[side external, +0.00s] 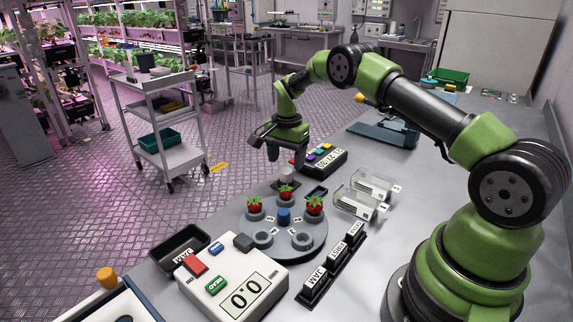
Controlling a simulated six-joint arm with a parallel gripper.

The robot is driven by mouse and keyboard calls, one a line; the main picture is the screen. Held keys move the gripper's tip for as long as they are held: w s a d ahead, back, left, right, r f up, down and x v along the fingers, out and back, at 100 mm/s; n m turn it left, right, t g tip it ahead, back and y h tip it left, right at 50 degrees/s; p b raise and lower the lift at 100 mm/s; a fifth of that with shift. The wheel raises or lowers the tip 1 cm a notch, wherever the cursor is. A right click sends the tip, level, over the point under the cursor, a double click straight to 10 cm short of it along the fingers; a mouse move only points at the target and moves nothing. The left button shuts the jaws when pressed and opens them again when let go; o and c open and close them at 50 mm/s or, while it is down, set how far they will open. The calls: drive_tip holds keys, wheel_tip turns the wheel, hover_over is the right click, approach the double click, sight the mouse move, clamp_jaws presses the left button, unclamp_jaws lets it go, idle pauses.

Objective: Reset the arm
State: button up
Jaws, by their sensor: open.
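My green and black arm reaches from the right over the grey table. My gripper (276,158) points down and is open. It hangs above and behind the round grey turntable (262,222), near a small keypad box (319,160). Nothing shows between its fingers. Three red strawberries sit on the turntable's cups: a left one (255,204), a rear one (286,192) and a right one (315,205). Two front cups (263,239) look empty. A blue knob (284,215) stands at the turntable's centre.
A white scale box (232,279) with coloured buttons stands in front, beside a black tray (179,246). A black labelled rack (331,270) and clear holders (356,203) lie right of the turntable. A blue-grey device (385,130) is behind. Bare table lies right of the holders.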

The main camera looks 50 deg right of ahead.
drive_tip(key=shift+r, duration=1.8)
drive_tip(key=shift+r, duration=0.2)
drive_tip(key=s+a+r+n+t, duration=0.25)
drive_tip(key=s+a+r, duration=0.2)
drive_tip(key=r, duration=0.55)
drive_tip(key=s+a+r+n+t, duration=0.1)
drive_tip(key=s+a+r+n, duration=0.3)
drive_tip(key=r, duration=0.5)
drive_tip(key=s+a+r+n+t+y, duration=0.1)
drive_tip(key=s+a, duration=0.3)
drive_tip(key=s, duration=0.5)
drive_tip(key=s+a+r+n+t+y, duration=0.1)
drive_tip(key=s+a+n, duration=0.3)
drive_tip(key=s, duration=0.5)
drive_tip(key=shift+s+n+t, duration=0.35)
drive_tip(key=shift+t, duration=0.4)
